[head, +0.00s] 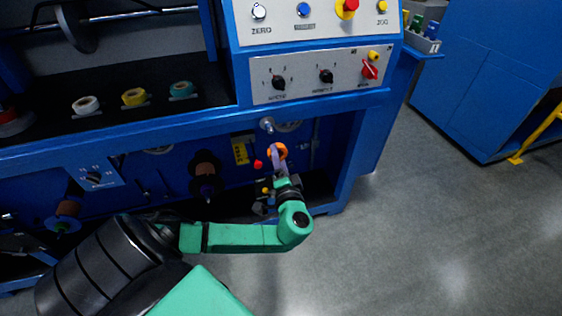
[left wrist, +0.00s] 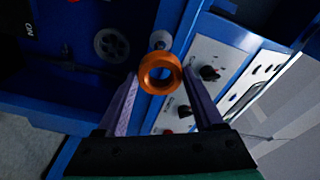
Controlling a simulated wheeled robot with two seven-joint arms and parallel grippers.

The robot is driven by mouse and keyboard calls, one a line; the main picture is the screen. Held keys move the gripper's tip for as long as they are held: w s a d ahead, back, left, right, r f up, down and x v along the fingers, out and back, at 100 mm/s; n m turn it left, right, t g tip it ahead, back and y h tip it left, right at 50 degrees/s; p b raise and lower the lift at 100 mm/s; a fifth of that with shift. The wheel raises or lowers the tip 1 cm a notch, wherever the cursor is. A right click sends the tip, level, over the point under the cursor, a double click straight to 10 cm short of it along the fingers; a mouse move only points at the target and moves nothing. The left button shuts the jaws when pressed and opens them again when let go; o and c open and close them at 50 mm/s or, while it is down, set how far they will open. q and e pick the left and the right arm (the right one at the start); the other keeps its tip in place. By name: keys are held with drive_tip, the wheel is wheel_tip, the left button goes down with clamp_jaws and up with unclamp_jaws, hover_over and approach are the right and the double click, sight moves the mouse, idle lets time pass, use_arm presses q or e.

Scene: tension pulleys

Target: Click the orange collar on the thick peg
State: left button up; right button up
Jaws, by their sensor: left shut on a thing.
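The orange collar (head: 282,152) is a ring in front of the blue machine's lower recess. My left gripper (head: 278,158) is shut on it, and the left wrist view shows the collar (left wrist: 159,89) between the tips of the two purple fingers (left wrist: 160,85). A pale metal peg (head: 267,124) sticks out just above the collar; in the left wrist view the peg (left wrist: 160,39) shows just beyond the ring. The collar looks apart from this peg. I cannot tell whether this is the thick peg. My right gripper is not in view.
A grey wheel (head: 289,126) sits beside the peg. A control panel (head: 320,77) with knobs is above. Spools (head: 205,170) and a yellow label (head: 241,152) are to the left in the recess. Open grey floor (head: 430,240) lies to the right.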

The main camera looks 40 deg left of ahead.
use_arm(q)
drive_tip(key=shift+w+t, duration=0.4)
drive_tip(key=shift+s+a+f+b+x, duration=0.1)
drive_tip(key=shift+b+x, duration=0.1)
drive_tip(key=shift+x, duration=0.85)
drive_tip(key=shift+s+a+f+b+x, duration=0.1)
drive_tip(key=shift+s+a+b+x, duration=0.05)
drive_tip(key=shift+x, duration=0.85)
drive_tip(key=shift+s+a+b+x, duration=0.1)
drive_tip(key=shift+b+x, duration=0.1)
drive_tip(key=shift+x, duration=0.85)
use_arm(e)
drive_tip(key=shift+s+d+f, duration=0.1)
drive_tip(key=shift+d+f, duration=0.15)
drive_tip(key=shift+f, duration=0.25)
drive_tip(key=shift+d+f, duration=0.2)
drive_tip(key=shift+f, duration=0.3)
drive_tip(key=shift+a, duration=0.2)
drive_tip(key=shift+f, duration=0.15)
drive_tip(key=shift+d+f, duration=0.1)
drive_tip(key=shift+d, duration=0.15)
use_arm(q)
drive_tip(key=shift+b, duration=0.4)
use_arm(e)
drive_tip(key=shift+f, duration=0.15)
